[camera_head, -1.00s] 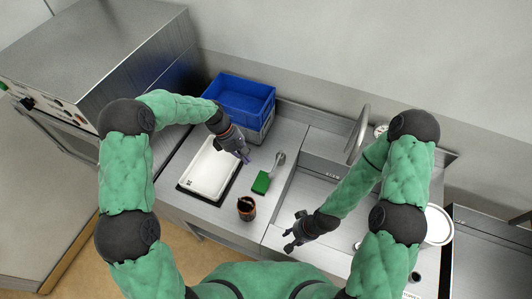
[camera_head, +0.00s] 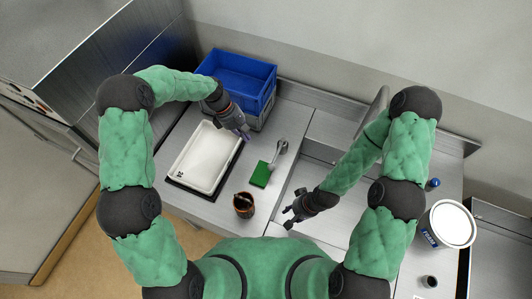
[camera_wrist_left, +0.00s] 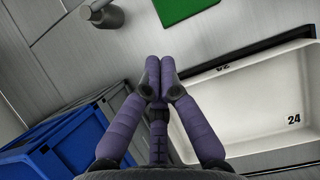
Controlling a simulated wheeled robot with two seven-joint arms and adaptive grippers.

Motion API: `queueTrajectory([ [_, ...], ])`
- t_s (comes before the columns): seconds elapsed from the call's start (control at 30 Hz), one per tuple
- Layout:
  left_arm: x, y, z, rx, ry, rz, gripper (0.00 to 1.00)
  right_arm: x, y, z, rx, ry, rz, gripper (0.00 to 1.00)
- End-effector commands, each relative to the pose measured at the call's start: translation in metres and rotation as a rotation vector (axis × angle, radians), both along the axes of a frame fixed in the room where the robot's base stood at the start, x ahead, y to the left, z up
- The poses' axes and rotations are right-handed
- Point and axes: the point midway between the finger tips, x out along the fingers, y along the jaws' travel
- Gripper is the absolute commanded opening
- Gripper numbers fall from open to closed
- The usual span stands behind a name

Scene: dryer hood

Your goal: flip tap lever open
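A tall grey metal spout-like piece (camera_head: 377,103) stands at the back of the sink (camera_head: 318,172), partly hidden by my right arm. A small metal fitting with a rounded end and a stem (camera_head: 280,147) sits on the counter left of the sink. It looks like a tap lever, but I cannot be sure; it also shows in the left wrist view (camera_wrist_left: 101,13). My left gripper (camera_head: 246,136) is left of this fitting and apart from it, over the tray's far right corner. Its fingertips (camera_wrist_left: 160,62) meet, with nothing between them.
A white tray (camera_head: 207,158) lies left of a green block (camera_head: 260,174). A brown cup (camera_head: 244,205) stands at the counter's front. A blue crate (camera_head: 235,72) is behind my left gripper. A white-lidded tub (camera_head: 452,224) and blue knob (camera_head: 434,183) are on the right.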

Motion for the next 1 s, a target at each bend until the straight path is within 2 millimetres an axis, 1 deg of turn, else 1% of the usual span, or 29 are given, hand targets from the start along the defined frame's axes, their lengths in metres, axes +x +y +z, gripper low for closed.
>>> queueTrajectory([
  [0.33, 0.000, 0.000, 0.000, 0.000, 0.000, 0.000, 0.00, 0.000, 0.000, 0.001, 0.000, 0.000, 0.000, 0.40],
  [0.47, -0.002, -0.003, -0.006, 0.000, 0.002, -0.001, 0.00, 0.000, 0.000, 0.001, 0.000, 0.000, 0.000, 0.40],
  [0.57, -0.004, -0.008, -0.017, 0.000, 0.003, -0.001, 0.00, 0.000, 0.000, 0.003, 0.000, 0.000, 0.000, 0.40],
  [0.67, -0.007, -0.015, -0.032, -0.001, 0.004, 0.000, 0.00, 0.000, 0.000, 0.005, 0.000, 0.000, 0.000, 0.40],
  [1.0, -0.018, -0.041, -0.088, 0.000, 0.002, -0.002, 0.00, 0.000, 0.000, 0.012, 0.000, 0.000, 0.000, 0.40],
])
